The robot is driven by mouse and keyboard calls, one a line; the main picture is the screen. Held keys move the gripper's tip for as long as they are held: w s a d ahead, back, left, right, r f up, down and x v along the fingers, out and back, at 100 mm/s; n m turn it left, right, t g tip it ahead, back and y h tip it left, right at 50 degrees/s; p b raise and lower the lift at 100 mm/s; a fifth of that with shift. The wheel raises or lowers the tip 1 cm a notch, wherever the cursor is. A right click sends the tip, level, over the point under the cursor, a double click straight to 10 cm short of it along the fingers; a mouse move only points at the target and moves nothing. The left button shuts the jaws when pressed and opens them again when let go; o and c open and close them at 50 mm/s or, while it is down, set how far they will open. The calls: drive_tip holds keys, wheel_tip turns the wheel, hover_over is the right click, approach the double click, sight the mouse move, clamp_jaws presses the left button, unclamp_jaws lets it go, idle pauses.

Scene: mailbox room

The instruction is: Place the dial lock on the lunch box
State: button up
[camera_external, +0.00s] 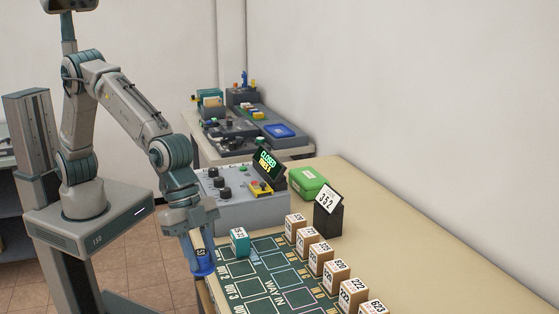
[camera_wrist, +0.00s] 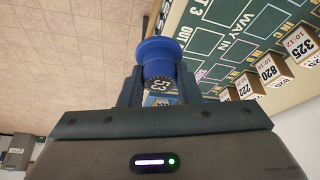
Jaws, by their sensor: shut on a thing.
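The dial lock (camera_wrist: 160,62) is a blue round piece with a flared end and a dark dial showing white digits like 53. It is between the fingers of my gripper (camera_wrist: 160,98), which is shut on it. In the external view the blue dial lock (camera_external: 202,263) hangs below my gripper (camera_external: 200,240), at the left edge of the table by the green mat. A green box with a small label (camera_external: 307,181), which looks like the lunch box, lies shut on the table behind the card stand. It is well apart from my gripper and not seen in the wrist view.
A grey control console (camera_external: 240,203) with a "CLOSED" display stands between my arm and the green box. A black stand with card 352 (camera_external: 328,215) is in front of the box. Several numbered parcels line the marked mat (camera_external: 252,289). The table's right side is clear.

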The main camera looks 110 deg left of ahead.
drive_tip(key=shift+s+d+r, duration=0.25)
drive_tip(key=shift+d, duration=0.05)
drive_tip(key=w+a+r+n+p, duration=0.1)
drive_tip(key=w+a, duration=0.2)
drive_tip(key=a, duration=0.5)
drive_tip(key=w+a+r+n+p, duration=0.1)
drive_tip(key=w+a, duration=0.2)
drive_tip(key=a, duration=0.5)
wheel_tip(320, 180, up, 3)
drive_tip(key=n+y+p, duration=0.2)
drive_tip(key=n+p, duration=0.2)
hover_over(305, 177)
drive_tip(key=s, duration=0.1)
drive_tip(key=f, duration=0.5)
drive_tip(key=shift+s+f+p, duration=0.25)
drive_tip(key=shift+f+p, duration=0.1)
drive_tip(key=shift+p, duration=0.05)
drive_tip(key=shift+f+p, duration=0.45)
drive_tip(key=shift+f, duration=1.6)
drive_tip(key=shift+f, duration=0.1)
